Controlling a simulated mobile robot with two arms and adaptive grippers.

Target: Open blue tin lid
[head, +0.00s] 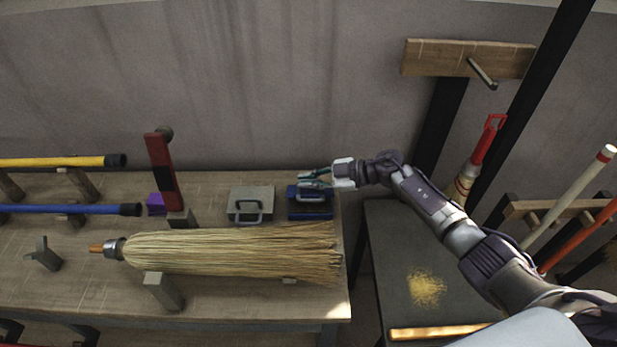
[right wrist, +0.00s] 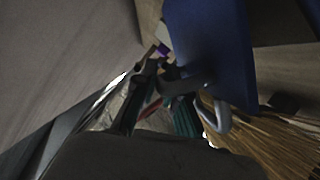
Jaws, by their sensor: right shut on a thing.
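The small blue tin (head: 310,214) stands on the workbench near its right end, to the right of a similar grey tin. My right gripper (head: 313,180) reaches in from the right and is at the back upper edge of the blue tin. In the right wrist view, the blue lid (right wrist: 208,45) shows large and close, with a grey curved handle (right wrist: 222,116) beside it. The gripper's fingers (right wrist: 163,82) are closed at the lid's edge. The exact contact is dark and partly hidden, and I cannot tell how far the lid is raised. My left gripper is out of view.
The grey tin (head: 250,203) is just left of the blue one. A large straw broom head (head: 230,250) lies in front of both tins. A red upright post (head: 160,170) and a purple block (head: 156,204) stand further left. A dark table (head: 400,270) adjoins at right.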

